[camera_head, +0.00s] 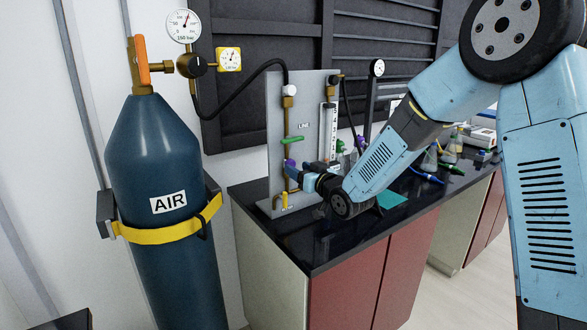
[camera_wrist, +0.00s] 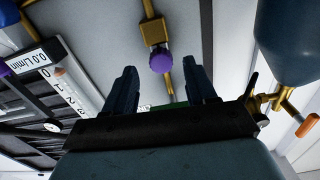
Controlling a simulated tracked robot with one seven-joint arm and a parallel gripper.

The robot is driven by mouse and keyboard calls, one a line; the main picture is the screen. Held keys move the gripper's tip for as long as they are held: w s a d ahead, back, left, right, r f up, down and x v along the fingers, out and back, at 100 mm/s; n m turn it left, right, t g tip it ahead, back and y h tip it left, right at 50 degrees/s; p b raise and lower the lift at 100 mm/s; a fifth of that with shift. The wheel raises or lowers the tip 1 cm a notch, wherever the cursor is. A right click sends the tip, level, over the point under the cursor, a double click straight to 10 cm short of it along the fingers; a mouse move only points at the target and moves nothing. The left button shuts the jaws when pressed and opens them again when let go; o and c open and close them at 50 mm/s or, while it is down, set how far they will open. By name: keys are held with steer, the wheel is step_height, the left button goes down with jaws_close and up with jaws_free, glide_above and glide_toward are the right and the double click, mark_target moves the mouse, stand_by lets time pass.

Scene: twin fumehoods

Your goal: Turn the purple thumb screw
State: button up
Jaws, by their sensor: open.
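The purple thumb screw (camera_wrist: 161,60) is a round knob on a brass fitting in the wrist view, on a brass pipe against the grey panel (camera_head: 306,112). In the head view the purple screw (camera_head: 290,162) shows small, low on the panel's left pipe, partly hidden by my gripper. My gripper (camera_wrist: 161,70) is open, with one dark finger to each side of the screw in the wrist view. Whether the fingers reach level with the screw is not clear. In the head view my gripper (camera_head: 290,172) is right at the screw.
A green lever (camera_head: 292,140) sits just above the screw and a yellow handle (camera_head: 284,201) below it. A flow meter tube (camera_wrist: 75,92) stands beside the pipe. A blue AIR cylinder (camera_head: 160,150) is strapped at left. Flasks (camera_head: 429,160) stand farther right on the black bench (camera_head: 330,245).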

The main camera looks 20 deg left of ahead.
steer(key=shift+x, duration=1.1)
steer(key=shift+c, duration=0.3)
